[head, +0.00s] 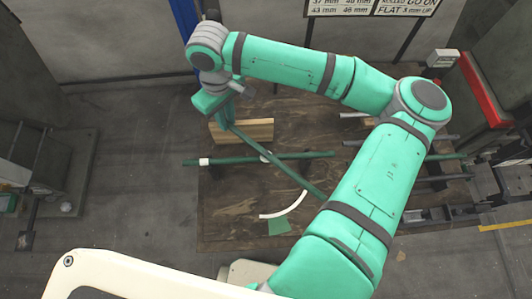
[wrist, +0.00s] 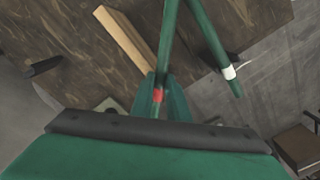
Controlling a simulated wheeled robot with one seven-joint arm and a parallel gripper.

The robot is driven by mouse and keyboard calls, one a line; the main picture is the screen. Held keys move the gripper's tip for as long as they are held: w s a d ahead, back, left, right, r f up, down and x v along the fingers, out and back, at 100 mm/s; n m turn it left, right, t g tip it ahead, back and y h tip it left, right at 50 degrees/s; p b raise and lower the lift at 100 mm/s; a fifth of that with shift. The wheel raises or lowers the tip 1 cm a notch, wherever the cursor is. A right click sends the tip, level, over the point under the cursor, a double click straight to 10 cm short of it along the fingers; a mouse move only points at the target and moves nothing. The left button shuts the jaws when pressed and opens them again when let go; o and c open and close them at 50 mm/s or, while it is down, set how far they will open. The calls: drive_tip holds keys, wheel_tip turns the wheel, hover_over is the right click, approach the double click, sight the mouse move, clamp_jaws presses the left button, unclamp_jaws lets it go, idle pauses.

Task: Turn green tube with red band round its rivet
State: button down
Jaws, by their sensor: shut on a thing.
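The green tube with the red band (wrist: 166,50) runs up from my gripper (wrist: 159,100) in the wrist view. Its red band (wrist: 158,96) shows between the fingers, which are shut on the tube near that end. In the head view this tube (head: 296,179) slants down right from my gripper (head: 225,120). It crosses a second green tube (head: 232,160), lying nearly level, at a pale rivet (head: 265,156). The second tube has a white band (head: 204,162), also visible in the wrist view (wrist: 230,72). The slanted tube's far end is partly hidden by my arm.
The tubes are over a brown wooden board (head: 225,215). A pale wood block (head: 258,128) lies beside my gripper. A white arc (head: 286,208) and a green patch (head: 279,227) are on the board below the rivet. Grey bars (head: 437,168) and machinery stand at right.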

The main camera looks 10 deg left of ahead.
drive_tip(key=shift+w+d+m, duration=0.35)
drive_tip(key=shift+w+m, duration=0.15)
drive_tip(key=shift+w, duration=0.1)
drive_tip(key=shift+w+d+m, duration=0.7)
drive_tip(key=shift+w+m, duration=0.3)
drive_tip(key=shift+d, duration=0.25)
drive_tip(key=shift+w+d+m, duration=0.8)
drive_tip(key=shift+d+m, duration=0.05)
drive_tip(key=shift+m, duration=0.15)
